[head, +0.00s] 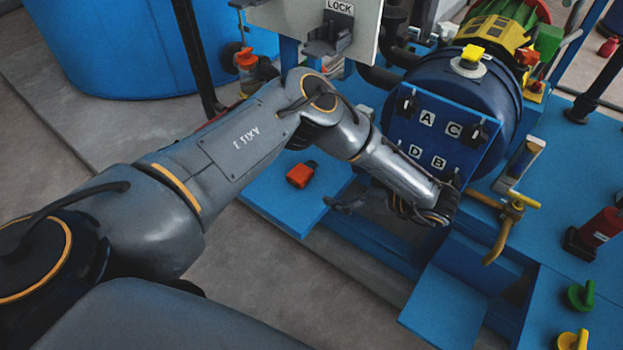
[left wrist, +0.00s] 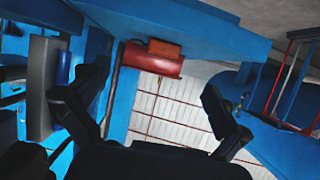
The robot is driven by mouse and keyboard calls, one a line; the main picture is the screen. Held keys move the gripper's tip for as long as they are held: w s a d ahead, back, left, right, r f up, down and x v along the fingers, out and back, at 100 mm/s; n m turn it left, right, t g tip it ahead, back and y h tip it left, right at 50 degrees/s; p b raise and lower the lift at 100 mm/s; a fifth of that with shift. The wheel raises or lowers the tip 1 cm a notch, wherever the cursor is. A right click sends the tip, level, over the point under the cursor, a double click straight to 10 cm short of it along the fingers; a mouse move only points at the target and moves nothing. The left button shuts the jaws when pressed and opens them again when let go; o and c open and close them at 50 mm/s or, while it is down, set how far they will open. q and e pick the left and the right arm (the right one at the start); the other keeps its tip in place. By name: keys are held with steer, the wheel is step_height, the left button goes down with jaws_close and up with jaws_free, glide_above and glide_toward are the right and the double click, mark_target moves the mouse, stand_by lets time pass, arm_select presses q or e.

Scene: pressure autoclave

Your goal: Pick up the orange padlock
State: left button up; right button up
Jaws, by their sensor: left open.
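The orange padlock (head: 301,174) lies on a low blue ledge, near the middle of the head view, with a dark part at its right end. My left gripper (head: 345,204) is to the right of it and nearer the camera, apart from it. The forearm hides part of the gripper. In the left wrist view my gripper (left wrist: 140,103) has its two dark fingers spread wide, with nothing between them. A red and orange object (left wrist: 151,57) shows beyond the fingers there; I cannot tell whether it is the padlock. My right gripper is in neither view.
A blue panel lettered A to D (head: 440,130) stands close behind my left wrist. A white LOCK board (head: 312,22) is above the ledge. A brass pipe (head: 503,228) is to the right. A green knob (head: 580,296) and a yellow knob (head: 572,340) are at lower right.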

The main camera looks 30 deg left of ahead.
mark_target(305, 169)
arm_select(q)
steer(key=x, duration=0.4)
steer(key=r+x, duration=0.1)
steer(key=x, duration=0.1)
steer(key=shift+w+a+f, duration=0.1)
steer(key=shift+w+a, duration=0.1)
steer(key=shift+a, duration=0.15)
steer(key=x, duration=0.5)
steer(key=shift+w+a+r, duration=0.15)
steer(key=shift+r, duration=0.05)
steer(key=shift+a+f, duration=0.2)
steer(key=shift+a, duration=0.2)
steer(key=shift+c, duration=0.8)
steer(key=c, duration=1)
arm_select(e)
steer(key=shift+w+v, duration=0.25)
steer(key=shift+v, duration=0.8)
